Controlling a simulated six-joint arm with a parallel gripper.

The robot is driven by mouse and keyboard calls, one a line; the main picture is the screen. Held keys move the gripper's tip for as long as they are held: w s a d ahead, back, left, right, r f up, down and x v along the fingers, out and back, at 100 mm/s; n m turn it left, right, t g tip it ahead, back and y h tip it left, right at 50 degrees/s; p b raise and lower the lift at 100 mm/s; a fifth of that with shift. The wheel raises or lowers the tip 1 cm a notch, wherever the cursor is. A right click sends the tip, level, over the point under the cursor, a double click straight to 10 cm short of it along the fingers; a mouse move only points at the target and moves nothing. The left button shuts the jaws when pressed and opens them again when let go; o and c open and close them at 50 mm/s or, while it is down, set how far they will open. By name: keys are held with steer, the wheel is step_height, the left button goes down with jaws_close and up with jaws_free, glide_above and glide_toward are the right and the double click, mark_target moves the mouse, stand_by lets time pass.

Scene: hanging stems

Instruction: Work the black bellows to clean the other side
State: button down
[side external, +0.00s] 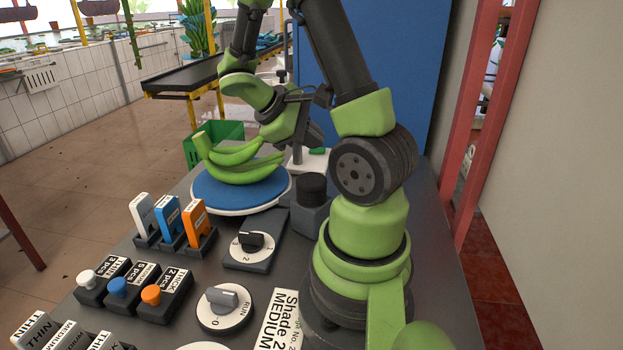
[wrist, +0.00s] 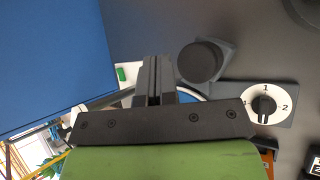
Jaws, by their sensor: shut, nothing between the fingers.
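The black bellows (side external: 313,188) is a short dark cylinder on a grey block, just right of the blue round plate. It also shows in the wrist view (wrist: 200,62), to the right of my fingers. A bunch of green bananas (side external: 238,161) lies on the blue round plate (side external: 215,195) with a white rim. My gripper (side external: 313,135) is above and behind the bellows in the side view, apart from it. In the wrist view my fingers (wrist: 158,72) are shut together and empty. The far side of the bananas is hidden.
A dial marked 1 and 2 (side external: 250,243) and a run dial (side external: 223,306) stand in front of the plate. Coloured tags in holders (side external: 170,218) and several push-knob blocks (side external: 120,288) are at the left. A green crate (side external: 222,131) is behind the bananas. A blue panel (side external: 410,75) stands behind my arm.

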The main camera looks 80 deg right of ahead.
mark_target(319, 179)
steer(key=shift+f, duration=2.55)
steer(key=shift+f, duration=0.1)
steer(key=shift+f, duration=0.3)
steer(key=shift+f, duration=0.95)
stand_by(0.9)
steer(key=shift+r, duration=1.4)
steer(key=shift+r, duration=0.1)
steer(key=shift+r, duration=2.4)
